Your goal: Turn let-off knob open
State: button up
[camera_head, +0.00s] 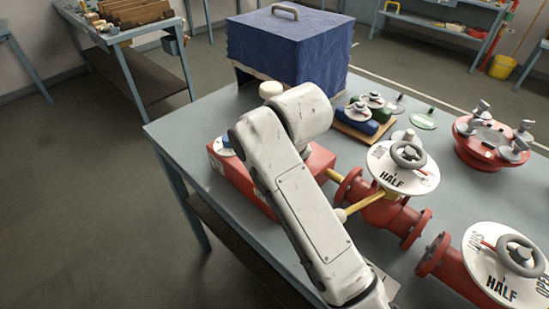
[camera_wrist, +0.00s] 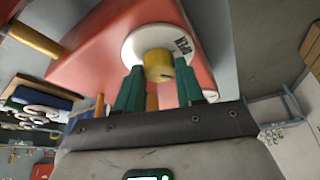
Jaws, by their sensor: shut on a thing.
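In the wrist view, a short yellow knob (camera_wrist: 158,65) stands at the middle of a round white dial (camera_wrist: 140,36) with dark lettering that I cannot read surely. The dial sits on a red box (camera_wrist: 98,48). The green fingers of my gripper (camera_wrist: 160,76) are shut on the knob, one on each side. In the head view, the same red box (camera_head: 318,160) lies on the bench, largely covered by my arm. The knob and my gripper are hidden behind my arm.
A yellow pipe (camera_head: 334,175) runs from the box to a red valve (camera_head: 385,212) with a wheel and a HALF plate (camera_head: 421,180). Another wheel valve (camera_head: 512,265) is at lower right. A blue-covered case (camera_head: 290,50) stands behind the box. The bench's left corner (camera_head: 165,125) is clear.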

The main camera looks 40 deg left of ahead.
jog(key=n+g+p, duration=0.1)
jog(key=n, duration=0.1)
jog(key=n+g+p, duration=0.1)
jog(key=n, duration=0.2)
jog(key=shift+w+r+n, duration=0.15)
jog(key=shift+n, duration=0.15)
jog(key=n+g, duration=0.2)
jog(key=n, duration=0.2)
jog(key=shift+n, duration=0.4)
jog(key=shift+w+n, duration=0.1)
jog(key=shift+n, duration=0.2)
jog(key=o, duration=1)
jog(key=shift+o, duration=0.2)
jog(key=b+v, duration=0.2)
jog(key=v, duration=0.8)
jog(key=shift+r+b, duration=0.3)
jog(key=shift+w+f, duration=0.1)
